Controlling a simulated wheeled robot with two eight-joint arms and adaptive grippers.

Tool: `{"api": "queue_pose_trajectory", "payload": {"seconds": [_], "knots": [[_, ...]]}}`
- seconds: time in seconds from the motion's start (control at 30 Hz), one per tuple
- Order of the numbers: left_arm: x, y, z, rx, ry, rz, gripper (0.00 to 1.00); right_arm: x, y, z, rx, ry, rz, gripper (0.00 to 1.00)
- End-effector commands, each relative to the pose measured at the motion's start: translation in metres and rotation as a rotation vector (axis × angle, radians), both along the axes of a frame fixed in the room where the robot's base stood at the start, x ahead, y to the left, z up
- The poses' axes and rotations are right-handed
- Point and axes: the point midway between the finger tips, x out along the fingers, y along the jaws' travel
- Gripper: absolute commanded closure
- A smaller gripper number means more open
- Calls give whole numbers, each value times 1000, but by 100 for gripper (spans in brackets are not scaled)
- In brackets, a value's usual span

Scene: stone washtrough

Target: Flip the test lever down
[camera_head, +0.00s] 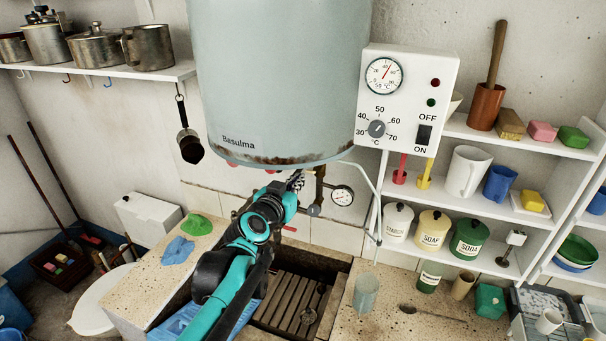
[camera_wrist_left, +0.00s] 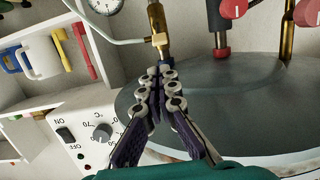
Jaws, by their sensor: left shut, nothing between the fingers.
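The grey-blue boiler (camera_head: 280,80) marked Basulma hangs on the wall, with pipes and red handles (camera_head: 232,168) at its underside. My left gripper (camera_head: 297,178) is just below its bottom edge. In the wrist view my left gripper (camera_wrist_left: 165,70) is shut and empty, its tips beside a brass fitting (camera_wrist_left: 158,42) with a thin pale pipe; I cannot tell whether they touch. Red handles (camera_wrist_left: 233,9) show at the upper right there, beyond the tips. I cannot single out the test lever; part of the fittings is hidden behind the gripper. My right gripper is not in view.
A pressure gauge (camera_head: 342,195) sits right of my gripper. The control box (camera_head: 408,95) with dial and switch is right of the boiler. A stone trough (camera_head: 345,290) with a slatted board lies below. Shelves (camera_head: 520,190) with jars stand at the right.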

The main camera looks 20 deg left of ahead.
Motion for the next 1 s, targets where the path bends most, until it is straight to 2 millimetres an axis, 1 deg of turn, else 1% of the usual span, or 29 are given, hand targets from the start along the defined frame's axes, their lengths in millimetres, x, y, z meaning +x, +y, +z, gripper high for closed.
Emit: {"api": "queue_pose_trajectory", "payload": {"seconds": [0.3,0.5,0.6,0.7,1.0], "knots": [[53,-2,-9,1,0,-1,100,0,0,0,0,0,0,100],[80,-3,-13,1,0,-1,100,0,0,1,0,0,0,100],[87,-3,-15,0,0,-1,100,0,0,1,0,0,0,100],[90,-3,-15,0,0,0,100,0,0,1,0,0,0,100],[90,-3,-15,0,0,0,100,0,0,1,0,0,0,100]]}}
